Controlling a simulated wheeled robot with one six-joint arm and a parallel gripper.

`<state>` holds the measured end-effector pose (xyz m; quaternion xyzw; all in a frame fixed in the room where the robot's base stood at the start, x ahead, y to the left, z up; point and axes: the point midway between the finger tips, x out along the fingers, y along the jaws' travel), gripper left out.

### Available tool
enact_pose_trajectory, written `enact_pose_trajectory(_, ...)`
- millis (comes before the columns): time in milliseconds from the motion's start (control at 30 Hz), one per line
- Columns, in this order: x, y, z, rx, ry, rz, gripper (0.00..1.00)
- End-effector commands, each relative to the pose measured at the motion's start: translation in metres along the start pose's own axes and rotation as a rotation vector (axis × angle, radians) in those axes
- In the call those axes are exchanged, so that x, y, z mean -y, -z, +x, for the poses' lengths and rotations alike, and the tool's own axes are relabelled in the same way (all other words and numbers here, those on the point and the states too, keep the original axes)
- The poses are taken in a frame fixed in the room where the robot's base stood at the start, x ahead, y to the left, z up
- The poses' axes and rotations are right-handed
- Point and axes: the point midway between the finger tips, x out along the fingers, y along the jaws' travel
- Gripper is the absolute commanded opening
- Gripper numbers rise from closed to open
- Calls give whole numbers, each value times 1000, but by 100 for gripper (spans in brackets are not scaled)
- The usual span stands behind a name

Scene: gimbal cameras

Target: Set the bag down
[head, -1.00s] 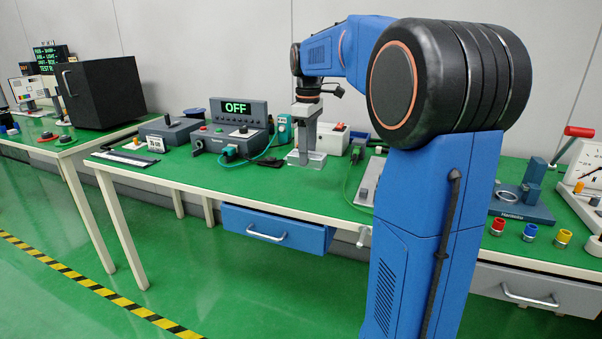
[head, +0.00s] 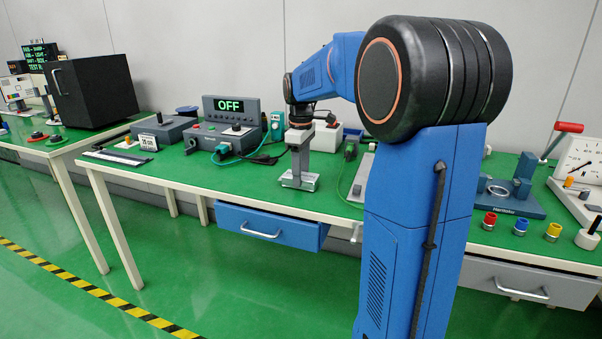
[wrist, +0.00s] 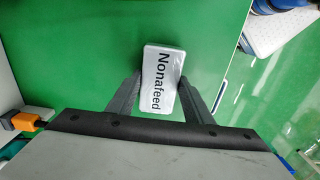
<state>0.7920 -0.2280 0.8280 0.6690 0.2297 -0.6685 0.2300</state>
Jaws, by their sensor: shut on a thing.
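The bag (wrist: 162,80) is a small pale packet with "Nonafeed" printed on it. In the wrist view it sits between the two dark fingers of my gripper (wrist: 165,98), which is shut on it. In the head view my gripper (head: 299,165) points down over the green bench top (head: 190,178), near its front edge. The bag (head: 299,181) shows there as a small light grey shape at the fingertips. I cannot tell whether its underside touches the bench.
A grey box with an "OFF" display (head: 231,105) and cables stand behind my gripper. A white box (head: 325,136) is close behind it. A blue drawer (head: 270,225) hangs under the front edge. Bare green bench lies left of the bag.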

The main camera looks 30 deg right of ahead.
Motion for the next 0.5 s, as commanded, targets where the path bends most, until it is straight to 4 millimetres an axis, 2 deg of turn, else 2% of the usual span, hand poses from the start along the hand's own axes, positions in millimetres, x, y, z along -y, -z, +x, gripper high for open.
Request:
enact_pose_trajectory(67, 0, 0, 2, 0, 0, 0, 24)
enact_pose_trajectory(100, 0, 0, 2, 0, 0, 0, 51)
enact_pose_trajectory(167, 0, 0, 2, 0, 0, 0, 65)
enact_pose_trajectory(500, 0, 0, 0, 0, 0, 0, 65)
